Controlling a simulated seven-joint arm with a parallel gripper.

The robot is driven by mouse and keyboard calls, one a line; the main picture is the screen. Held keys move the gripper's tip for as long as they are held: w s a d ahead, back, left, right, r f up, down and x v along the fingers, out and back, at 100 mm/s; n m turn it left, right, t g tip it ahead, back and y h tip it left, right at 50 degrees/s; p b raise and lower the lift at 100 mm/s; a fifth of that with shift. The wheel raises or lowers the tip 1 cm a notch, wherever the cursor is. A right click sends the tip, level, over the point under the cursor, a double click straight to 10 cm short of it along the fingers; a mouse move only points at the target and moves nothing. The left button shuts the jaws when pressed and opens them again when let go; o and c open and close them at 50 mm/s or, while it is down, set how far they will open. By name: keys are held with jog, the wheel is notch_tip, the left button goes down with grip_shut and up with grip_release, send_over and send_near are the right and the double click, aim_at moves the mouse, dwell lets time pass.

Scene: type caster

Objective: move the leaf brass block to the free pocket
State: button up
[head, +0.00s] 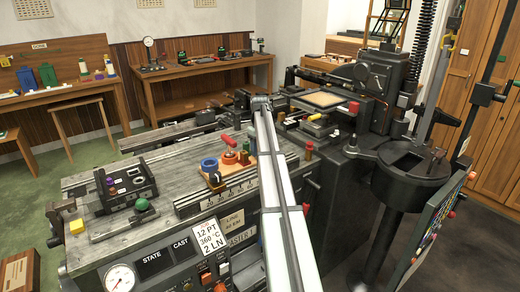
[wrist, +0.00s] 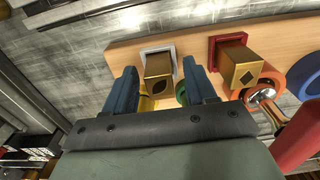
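The leaf brass block (wrist: 160,88) is in the wrist view, its dark leaf mark on the end facing the camera. It stands at a pale grey square frame (wrist: 158,46) on a wooden board (wrist: 195,40). My gripper (wrist: 159,72) has its two blue fingers on either side of the block, with narrow gaps showing, so it looks open. A second brass block (wrist: 242,70) with a diamond mark stands at a red square frame (wrist: 214,50) to the right. I cannot make out a free pocket.
Right of the blocks in the wrist view are an orange ring (wrist: 262,97), a blue ring (wrist: 304,78) and a red cylinder (wrist: 298,145), close to the diamond block. In the head view, the wooden board (head: 214,184) sits on the grey machine bed (head: 165,165), beside my arm.

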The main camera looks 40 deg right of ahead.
jog(key=shift+o, duration=0.3)
jog(key=shift+r, duration=0.1)
notch_tip(320, 180, up, 14)
dwell(0.5)
